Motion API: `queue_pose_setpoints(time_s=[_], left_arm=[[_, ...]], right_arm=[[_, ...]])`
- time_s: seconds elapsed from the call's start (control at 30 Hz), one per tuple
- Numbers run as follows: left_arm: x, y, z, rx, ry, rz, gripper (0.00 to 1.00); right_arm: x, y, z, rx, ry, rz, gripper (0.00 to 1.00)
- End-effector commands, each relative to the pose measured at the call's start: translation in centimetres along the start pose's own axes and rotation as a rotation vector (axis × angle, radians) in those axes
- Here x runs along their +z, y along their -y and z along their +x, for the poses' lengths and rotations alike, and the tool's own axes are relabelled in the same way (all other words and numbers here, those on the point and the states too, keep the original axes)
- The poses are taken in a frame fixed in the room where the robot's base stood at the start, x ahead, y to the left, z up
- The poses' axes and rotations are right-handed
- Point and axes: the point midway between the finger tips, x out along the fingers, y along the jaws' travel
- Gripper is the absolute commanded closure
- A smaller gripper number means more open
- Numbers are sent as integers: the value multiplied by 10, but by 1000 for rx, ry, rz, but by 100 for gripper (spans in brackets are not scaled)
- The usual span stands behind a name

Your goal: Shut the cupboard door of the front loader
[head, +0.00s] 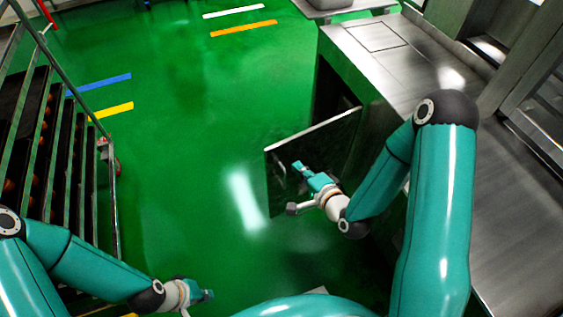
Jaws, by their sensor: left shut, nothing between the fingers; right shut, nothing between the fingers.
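The cupboard door (335,132) stands open, swung out from the steel front loader (388,58) over the green floor. Its dark, shiny face is turned toward me. A dark opening shows behind it under the counter. My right gripper (299,165) is shut and empty in front of the door face. I cannot tell whether it touches the door. My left gripper (209,295) is shut and empty, low over the floor at the bottom of the view, far from the door.
A rack trolley (62,150) with several shelves stands on the left, close to my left arm. The steel worktop fills the right side. The green floor (180,130) between trolley and door is clear, with blue, yellow, white and orange floor markings.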

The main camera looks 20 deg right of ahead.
Motion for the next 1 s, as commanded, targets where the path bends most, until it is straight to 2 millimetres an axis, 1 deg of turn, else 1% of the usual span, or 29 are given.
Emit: queue_pose_setpoints(time_s=[0.03, 0.47, 0.7, 0.77, 0.8, 0.83, 1.0], left_arm=[[0, 6, 16, 0, 0, 0, 100], [-1, 29, 80, 0, 0, 0, 100], [-1, 41, 114, 0, 0, 0, 100], [-1, 44, 121, 0, 0, 0, 100], [-1, 42, 115, 0, 0, 0, 100], [-1, 41, 114, 0, 0, 0, 100], [-1, 41, 114, 0, -1, 0, 100]], right_arm=[[0, -6, 4, -4, 1, -4, 100], [3, -6, 12, -10, -3, 9, 100], [3, -6, 34, -10, -3, 8, 100], [4, -5, 38, -10, -3, 11, 100], [4, 3, 43, -8, -2, 12, 100], [4, 5, 48, -7, -2, 12, 100], [4, 10, 66, -4, -1, 13, 100]])
